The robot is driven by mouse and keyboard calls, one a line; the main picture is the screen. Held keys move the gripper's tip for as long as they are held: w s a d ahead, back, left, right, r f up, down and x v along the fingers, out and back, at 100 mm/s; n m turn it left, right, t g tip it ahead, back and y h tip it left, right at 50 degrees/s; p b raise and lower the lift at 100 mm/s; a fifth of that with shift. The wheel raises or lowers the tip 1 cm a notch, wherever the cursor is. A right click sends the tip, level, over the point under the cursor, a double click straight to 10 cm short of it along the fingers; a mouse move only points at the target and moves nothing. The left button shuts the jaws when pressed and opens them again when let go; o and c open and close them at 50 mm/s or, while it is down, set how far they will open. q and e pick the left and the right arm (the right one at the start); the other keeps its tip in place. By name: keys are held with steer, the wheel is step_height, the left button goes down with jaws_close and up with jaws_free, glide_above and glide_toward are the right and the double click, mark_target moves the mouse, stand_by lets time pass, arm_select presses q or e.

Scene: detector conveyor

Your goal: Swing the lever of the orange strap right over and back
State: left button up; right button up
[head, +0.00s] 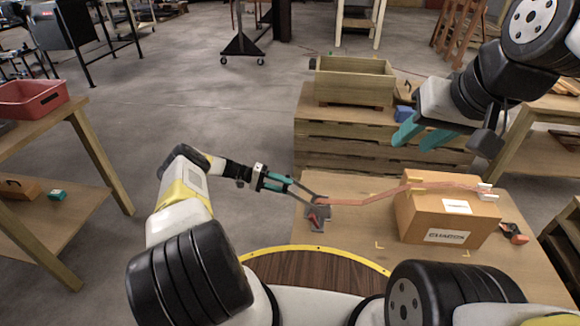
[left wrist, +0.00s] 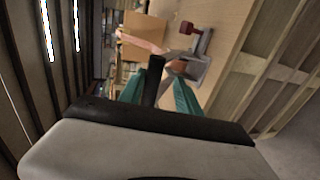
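The orange strap (head: 376,195) runs over a cardboard box (head: 421,217) to a grey metal buckle (head: 317,212) with a red part, on the table left of the box. The buckle's grey lever (head: 308,193) points up and left towards my left gripper (head: 288,186). In the left wrist view, the strap (left wrist: 140,42) and buckle (left wrist: 190,65) lie just beyond the teal fingers (left wrist: 167,82). These fingers stand apart with a dark bar between them; whether it is touched is unclear. My right gripper (head: 422,135) is open and empty above the table's back edge.
A black and orange tool (head: 513,233) lies right of the box. A red bin (head: 30,100) sits on the left table. Bare tabletop lies in front of the box.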

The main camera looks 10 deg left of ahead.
arm_select(q)
steer(key=shift+o, duration=0.4)
steer(key=shift+a+r, duration=0.1)
steer(key=v, duration=0.7)
steer(key=shift+a, duration=0.35)
